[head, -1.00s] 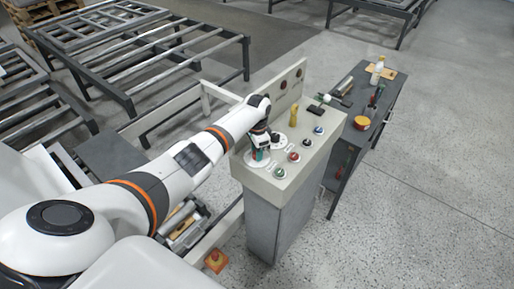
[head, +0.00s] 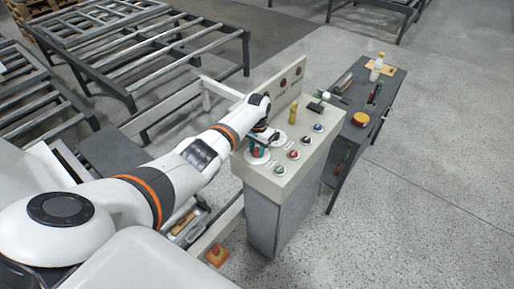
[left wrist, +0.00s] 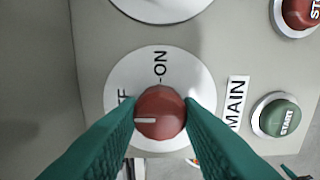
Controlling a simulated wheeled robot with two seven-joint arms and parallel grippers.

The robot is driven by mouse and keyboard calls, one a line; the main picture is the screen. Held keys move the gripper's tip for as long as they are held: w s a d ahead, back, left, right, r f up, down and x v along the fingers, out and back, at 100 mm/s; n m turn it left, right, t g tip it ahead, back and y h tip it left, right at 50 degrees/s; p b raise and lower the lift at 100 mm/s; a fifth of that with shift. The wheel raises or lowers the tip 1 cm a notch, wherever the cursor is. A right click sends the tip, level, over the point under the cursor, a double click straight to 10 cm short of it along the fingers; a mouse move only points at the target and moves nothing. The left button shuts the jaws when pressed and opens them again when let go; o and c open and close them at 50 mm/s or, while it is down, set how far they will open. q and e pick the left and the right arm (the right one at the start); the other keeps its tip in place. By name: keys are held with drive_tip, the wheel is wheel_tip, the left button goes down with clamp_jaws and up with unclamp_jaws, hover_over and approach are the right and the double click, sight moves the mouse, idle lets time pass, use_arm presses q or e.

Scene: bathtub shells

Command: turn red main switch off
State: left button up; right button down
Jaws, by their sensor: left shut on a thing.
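The red main switch (left wrist: 160,113) is a round red knob on a white dial plate marked ON at the top and a partly hidden OFF at the left. Its white pointer line lies toward the left, on the OFF side. The word MAIN is printed on a label to the right. My left gripper (left wrist: 160,118) has its teal fingers on both sides of the knob, shut on it. In the head view, my left gripper (head: 259,151) is over the near left corner of the control panel (head: 283,187) and mostly covers the knob. My right gripper is not in view.
A green START button (left wrist: 281,118) is right of the switch, and a red STOP button (left wrist: 299,12) is at the top right. A yellow-handled item (head: 293,112) stands on the panel. A dark side table (head: 345,150) with tools and a bottle (head: 377,67) is to the right.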

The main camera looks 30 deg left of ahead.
sight(257, 150)
use_arm(q)
drive_tip(key=shift+r, duration=0.1)
drive_tip(key=o, duration=1)
drive_tip(key=shift+r, duration=0.5)
wheel_tip(257, 150, up, 11)
drive_tip(key=shift+b, duration=1)
